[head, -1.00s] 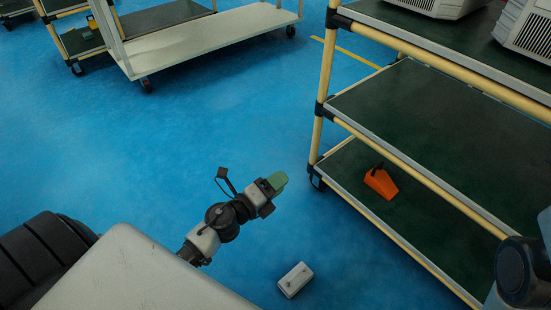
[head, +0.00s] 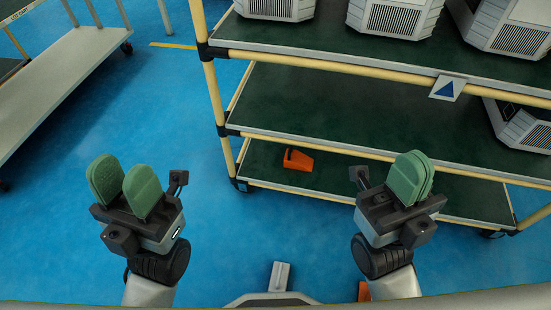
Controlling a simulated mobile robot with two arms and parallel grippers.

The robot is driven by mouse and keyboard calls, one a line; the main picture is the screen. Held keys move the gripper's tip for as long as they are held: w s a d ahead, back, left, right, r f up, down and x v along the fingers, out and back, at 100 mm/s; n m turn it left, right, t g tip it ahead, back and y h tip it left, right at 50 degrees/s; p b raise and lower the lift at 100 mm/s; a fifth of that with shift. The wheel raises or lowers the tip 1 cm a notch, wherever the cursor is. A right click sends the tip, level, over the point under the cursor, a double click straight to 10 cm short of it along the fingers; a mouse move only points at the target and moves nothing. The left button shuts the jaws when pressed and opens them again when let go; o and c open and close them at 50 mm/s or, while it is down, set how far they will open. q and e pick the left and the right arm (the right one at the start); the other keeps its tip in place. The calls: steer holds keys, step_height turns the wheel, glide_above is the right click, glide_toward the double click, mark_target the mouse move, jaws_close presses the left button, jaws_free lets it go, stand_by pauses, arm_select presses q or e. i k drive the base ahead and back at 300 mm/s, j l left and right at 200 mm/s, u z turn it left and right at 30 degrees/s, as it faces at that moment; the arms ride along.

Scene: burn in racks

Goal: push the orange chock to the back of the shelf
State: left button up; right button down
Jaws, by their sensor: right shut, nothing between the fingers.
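The orange chock (head: 299,161) lies on the dark green lowest shelf (head: 262,168) of the rack, toward its left end and a little in from the front edge. Its top reaches close under the middle shelf's front rail in the picture. My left gripper (head: 124,188) is open and empty, with its two green fingers apart, over the blue floor left of the rack. My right gripper (head: 410,178) is shut and empty, in front of the rack and right of the chock. It covers part of the lower shelf. Neither gripper appears to touch the chock.
The middle shelf (head: 330,105) is mostly bare and overhangs the lowest one. White-grey units (head: 390,18) stand on the top shelf. A yellow post (head: 213,95) bounds the rack's left side. A cart (head: 60,75) stands at left. Another orange object (head: 364,291) is partly hidden at the bottom.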

mark_target(294, 160)
steer(key=i+j+z, duration=0.25)
steer(key=j, duration=0.25)
steer(key=j+z, duration=0.25)
steer(key=j, duration=0.2)
steer(key=j+z, duration=0.25)
steer(key=j, duration=0.3)
steer(key=i+j+z, duration=0.4)
steer(key=i+j, duration=0.25)
